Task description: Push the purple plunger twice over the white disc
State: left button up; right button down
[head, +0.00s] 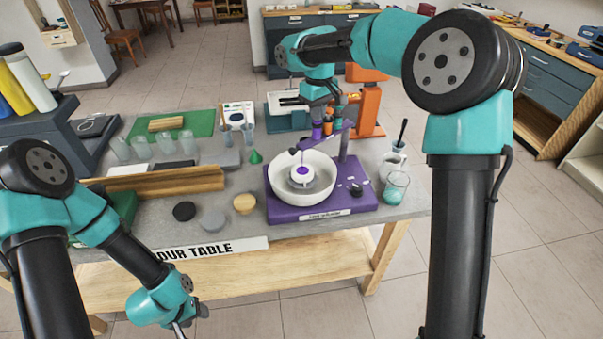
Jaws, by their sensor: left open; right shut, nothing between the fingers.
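The purple dispenser stand (345,200) is on the table and holds a white bowl (276,186). A white disc (302,176) with a purple patch on top sits in the bowl. The purple plunger (317,131) stands on the stand's purple arm, with a thin nozzle pointing down over the disc. My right gripper (323,107) is shut with nothing in it, just above the plunger. I cannot tell whether it touches the plunger. My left gripper (180,329) is open, low in front of the table, with its tips partly cut off by the bottom edge.
Black (184,211), grey (213,221) and wooden (244,204) discs lie left of the stand. A glass of teal liquid (396,188) is close on its right. An orange stand (367,105) is behind. A wooden beam (180,181) and several glasses fill the left.

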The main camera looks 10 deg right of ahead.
jog(key=shift+r, duration=1.85)
jog(key=shift+r, duration=3)
